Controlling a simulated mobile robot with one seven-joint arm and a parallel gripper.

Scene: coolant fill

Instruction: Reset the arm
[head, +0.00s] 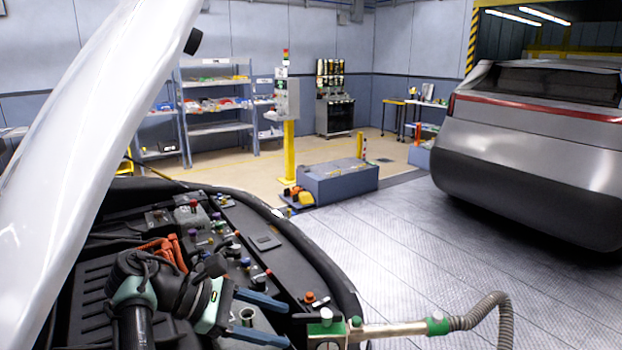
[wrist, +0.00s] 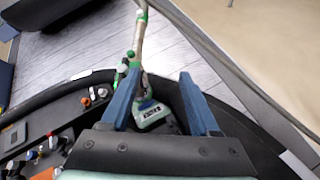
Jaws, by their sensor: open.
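My gripper (head: 286,325) is over the right front edge of the open engine bay, its two blue fingers spread and nothing held between them. In the wrist view my gripper (wrist: 161,76) shows its fingers apart, with the green and metal fill nozzle (wrist: 138,50) beyond and partly between them. In the head view the fill nozzle (head: 390,330) lies level across the bay's edge, just right of the fingertips and seemingly apart from them. Its grey hose (head: 492,305) curves down to the right. Whether the nozzle is seated in something is hidden.
The raised white hood (head: 85,110) slopes above my arm at left. The engine bay (head: 235,232) holds several coloured caps and an open metal neck (head: 247,316). A silver car (head: 545,150) stands at right. The floor (head: 390,235) between is clear. Shelves (head: 215,105) and a grey box (head: 338,183) stand behind.

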